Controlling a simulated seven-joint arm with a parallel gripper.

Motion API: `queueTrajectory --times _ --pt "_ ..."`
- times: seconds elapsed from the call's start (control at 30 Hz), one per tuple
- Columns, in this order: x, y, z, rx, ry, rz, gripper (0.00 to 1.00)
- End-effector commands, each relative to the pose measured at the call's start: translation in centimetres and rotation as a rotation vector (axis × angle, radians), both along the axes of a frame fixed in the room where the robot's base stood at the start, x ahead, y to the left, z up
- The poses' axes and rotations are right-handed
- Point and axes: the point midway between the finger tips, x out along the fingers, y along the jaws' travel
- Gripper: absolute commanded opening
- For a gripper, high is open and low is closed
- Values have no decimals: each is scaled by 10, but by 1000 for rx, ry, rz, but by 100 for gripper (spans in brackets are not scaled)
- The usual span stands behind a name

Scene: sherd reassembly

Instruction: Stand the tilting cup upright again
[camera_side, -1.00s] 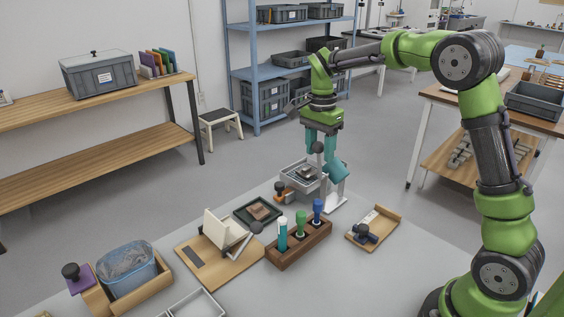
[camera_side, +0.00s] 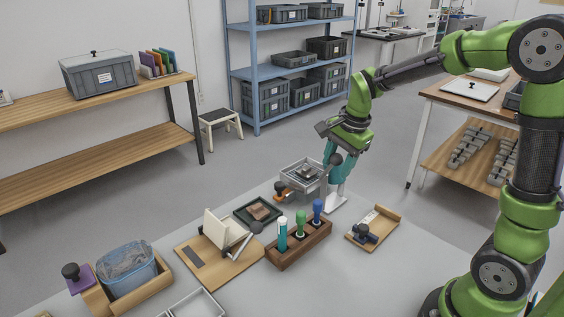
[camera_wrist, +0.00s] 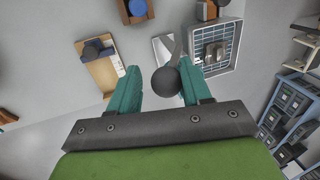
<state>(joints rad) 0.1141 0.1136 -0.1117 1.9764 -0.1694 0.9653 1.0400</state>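A dark ball knob (camera_side: 335,160) shows at the fingers. In the wrist view my gripper (camera_wrist: 160,68) has its fingers spread apart. The dark ball (camera_wrist: 165,80) lies between them, nearer the right finger, with a gap on the left. A grey curved arm and the white plate (camera_wrist: 161,47) show beyond it. The cup is not clear there.
A grey basket (camera_side: 303,176) stands close on the left of my gripper. A wooden rack (camera_side: 299,247) with several coloured handles and a wooden tray (camera_side: 386,218) with a dark-knobbed tool stand in front. A sherd tray (camera_side: 258,213) lies further left.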

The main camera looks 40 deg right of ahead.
Motion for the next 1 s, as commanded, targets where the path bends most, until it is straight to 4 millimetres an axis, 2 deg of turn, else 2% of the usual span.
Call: queueTrajectory --times 0.5,1.0 --pt "-24 0 -20 0 -135 -1 48" --pt "-33 0 10 0 -134 0 48"
